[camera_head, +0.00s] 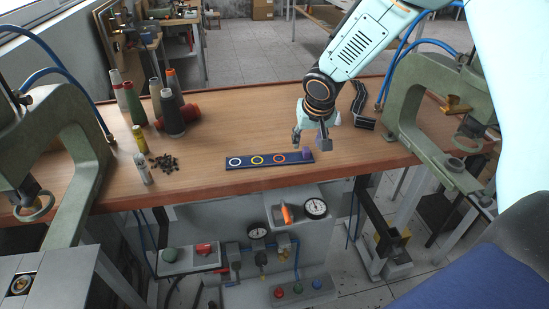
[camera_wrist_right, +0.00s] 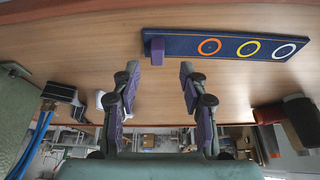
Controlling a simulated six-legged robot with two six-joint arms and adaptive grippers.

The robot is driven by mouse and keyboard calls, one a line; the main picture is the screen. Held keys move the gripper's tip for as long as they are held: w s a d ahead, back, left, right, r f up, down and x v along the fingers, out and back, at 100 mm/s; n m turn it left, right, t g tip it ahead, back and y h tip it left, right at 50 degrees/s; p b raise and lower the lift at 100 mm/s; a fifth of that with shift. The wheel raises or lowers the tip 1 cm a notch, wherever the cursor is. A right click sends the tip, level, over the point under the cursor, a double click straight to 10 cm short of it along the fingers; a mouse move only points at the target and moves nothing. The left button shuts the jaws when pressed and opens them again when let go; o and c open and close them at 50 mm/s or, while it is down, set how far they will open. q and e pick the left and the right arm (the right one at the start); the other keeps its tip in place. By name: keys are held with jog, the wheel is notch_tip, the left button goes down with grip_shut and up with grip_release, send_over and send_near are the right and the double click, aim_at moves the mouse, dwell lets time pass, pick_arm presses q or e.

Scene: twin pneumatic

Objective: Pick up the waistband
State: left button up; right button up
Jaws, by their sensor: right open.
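A dark folded band with pale edges (camera_head: 362,105), which looks like the waistband, lies on the wooden table right of my right gripper. It also shows at the left of the right wrist view (camera_wrist_right: 60,92), near the green press. My right gripper (camera_head: 310,141) is open and empty, with its purple-padded fingers apart in the right wrist view (camera_wrist_right: 159,78). It points down near the purple block (camera_head: 306,154) on the right end of the dark blue ring board (camera_head: 240,167). The band is outside the jaws. My left gripper is not in view.
Green presses stand at the left (camera_head: 62,130) and right (camera_head: 425,90) of the wooden table (camera_head: 240,115). A gauge panel (camera_head: 300,207) sits below the front edge.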

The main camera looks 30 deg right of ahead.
aim_at(306, 149)
jog(key=x, duration=0.4)
jog(key=shift+s+d, duration=0.15)
jog(key=shift+d, duration=0.05)
jog(key=shift+d+f, duration=0.1)
jog(key=shift+a, duration=0.25)
jog(key=shift+c, duration=0.8)
jog(key=shift+d+f, duration=0.1)
jog(key=c, duration=0.3)
jog(key=shift+d, duration=0.1)
jog(key=c, duration=0.3)
jog(key=shift+s, duration=0.1)
grip_shut()
jog(key=shift+w, duration=0.2)
